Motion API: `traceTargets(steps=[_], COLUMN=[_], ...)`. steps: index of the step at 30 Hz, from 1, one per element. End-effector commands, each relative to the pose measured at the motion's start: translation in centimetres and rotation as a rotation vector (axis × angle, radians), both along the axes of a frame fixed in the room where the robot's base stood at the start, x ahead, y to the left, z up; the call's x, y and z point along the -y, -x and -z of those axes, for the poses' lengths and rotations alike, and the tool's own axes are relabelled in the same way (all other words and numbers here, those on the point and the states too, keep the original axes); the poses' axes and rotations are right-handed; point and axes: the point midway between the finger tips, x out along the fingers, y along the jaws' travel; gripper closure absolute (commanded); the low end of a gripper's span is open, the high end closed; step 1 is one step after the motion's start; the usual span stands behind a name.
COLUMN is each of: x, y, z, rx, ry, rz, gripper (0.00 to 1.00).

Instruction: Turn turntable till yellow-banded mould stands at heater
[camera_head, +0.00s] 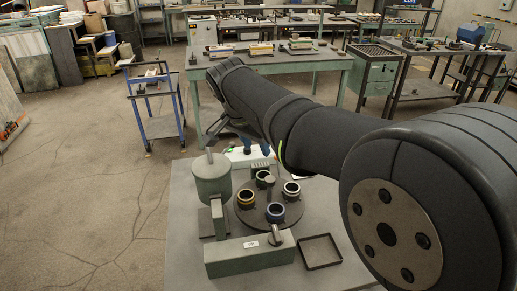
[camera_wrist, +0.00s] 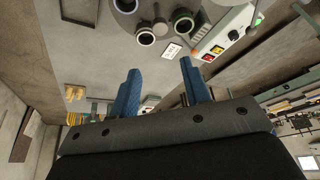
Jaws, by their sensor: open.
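The dark round turntable (camera_head: 259,221) stands on the grey table and bears several ring-shaped moulds. The yellow-banded mould (camera_head: 246,199) is at its left side, near the green cylindrical pot (camera_head: 211,180). A blue-banded mould (camera_head: 276,213) is at the front and a pale-banded mould (camera_head: 291,190) at the right. Another mould (camera_head: 263,179) at the back is partly hidden. I cannot tell for sure which fixture is the heater. My gripper (camera_wrist: 160,88) is open and empty, with blue fingers apart. In the head view it hangs beyond the turntable.
A green block with a label (camera_head: 250,256) lies along the front, beside an empty dark tray (camera_head: 320,252). The wrist view shows a control box with red and yellow buttons (camera_wrist: 222,35). A blue cart (camera_head: 158,105) stands beyond the table, left.

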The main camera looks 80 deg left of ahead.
Motion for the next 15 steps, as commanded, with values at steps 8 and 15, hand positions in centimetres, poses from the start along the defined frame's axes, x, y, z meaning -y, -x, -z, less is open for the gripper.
traceTargets(steps=[8,15], x=[0.5,2.4], y=[-6.1,-13.6], z=[5.3,11.2], rx=[-0.162,-0.455], ry=[0.132,0.268], rz=[0.161,0.395], gripper=[1.0,1.0])
